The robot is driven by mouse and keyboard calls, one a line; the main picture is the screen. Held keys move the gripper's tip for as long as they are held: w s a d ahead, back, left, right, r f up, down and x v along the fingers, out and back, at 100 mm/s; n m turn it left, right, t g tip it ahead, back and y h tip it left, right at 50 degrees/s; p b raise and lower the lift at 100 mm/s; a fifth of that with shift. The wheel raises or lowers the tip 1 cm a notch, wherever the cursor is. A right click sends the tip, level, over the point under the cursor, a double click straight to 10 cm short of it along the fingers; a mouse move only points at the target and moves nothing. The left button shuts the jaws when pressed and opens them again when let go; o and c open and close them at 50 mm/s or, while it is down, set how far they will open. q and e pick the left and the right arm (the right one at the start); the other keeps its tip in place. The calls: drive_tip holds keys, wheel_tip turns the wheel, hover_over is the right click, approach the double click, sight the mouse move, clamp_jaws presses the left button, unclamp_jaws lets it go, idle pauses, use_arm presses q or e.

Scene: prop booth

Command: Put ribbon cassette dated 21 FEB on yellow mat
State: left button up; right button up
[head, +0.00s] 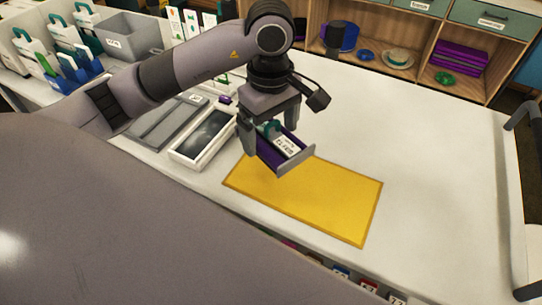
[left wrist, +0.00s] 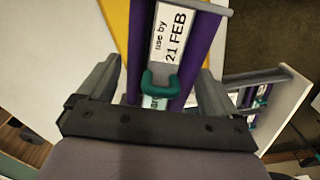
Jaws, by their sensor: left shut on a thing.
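The ribbon cassette (head: 294,157) is purple with a grey end plate, a teal handle and a white label. In the left wrist view the label on the cassette (left wrist: 173,38) reads "use by 21 FEB". My left gripper (head: 268,143) is shut on the cassette at its teal handle end. The yellow mat (head: 320,204) lies flat on the white table, with the cassette over its upper left part. I cannot tell whether the cassette touches the mat. A strip of the mat (left wrist: 116,14) also shows in the left wrist view. My right gripper is not in view.
A white-framed tray (head: 189,150) and a flat grey tray (head: 160,126) lie left of the mat. A grey bin (head: 121,38) stands at the back left. Shelves with purple items (head: 459,57) stand behind the table. The table (head: 430,140) right of the mat is clear.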

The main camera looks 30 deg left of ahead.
sight(270, 132)
use_arm(q)
drive_tip(key=shift+f, duration=3.8)
drive_tip(key=shift+f, duration=0.1)
drive_tip(key=shift+f, duration=0.15)
drive_tip(key=o, duration=0.8)
drive_tip(key=shift+r, duration=0.2)
wheel_tip(270, 132, up, 12)
drive_tip(key=shift+r, duration=0.1)
